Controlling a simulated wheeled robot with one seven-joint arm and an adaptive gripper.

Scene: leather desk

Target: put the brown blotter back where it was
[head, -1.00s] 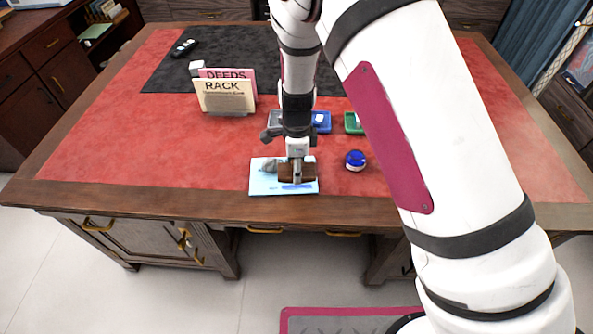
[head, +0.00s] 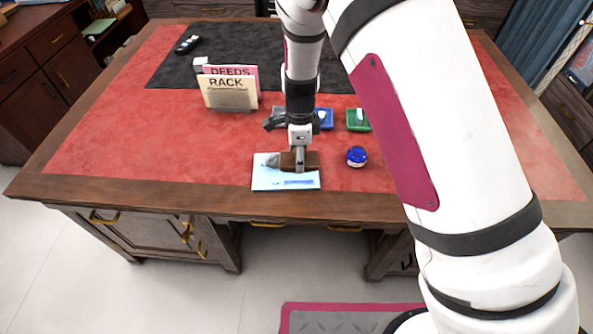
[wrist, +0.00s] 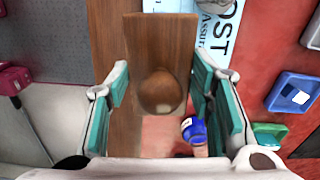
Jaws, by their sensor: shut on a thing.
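The brown blotter (head: 312,161) is a wooden block with a round knob, which shows from above in the wrist view (wrist: 160,92). My gripper (head: 299,155) is shut on the blotter, with the teal finger pads on either side in the wrist view. In the head view the blotter appears over the upper part of a light blue sheet (head: 268,181) near the desk's front edge. I cannot tell whether it touches the sheet. The sheet shows printed letters in the wrist view (wrist: 225,30). A grey object (head: 272,161) is at the sheet's upper left.
A blue round pot (head: 357,157) stands right of the sheet. Grey, blue (head: 326,119) and green (head: 357,126) trays lie behind. A card rack (head: 231,92) stands back left, with a dark mat (head: 225,50) beyond. The red desktop (head: 130,140) at left is clear.

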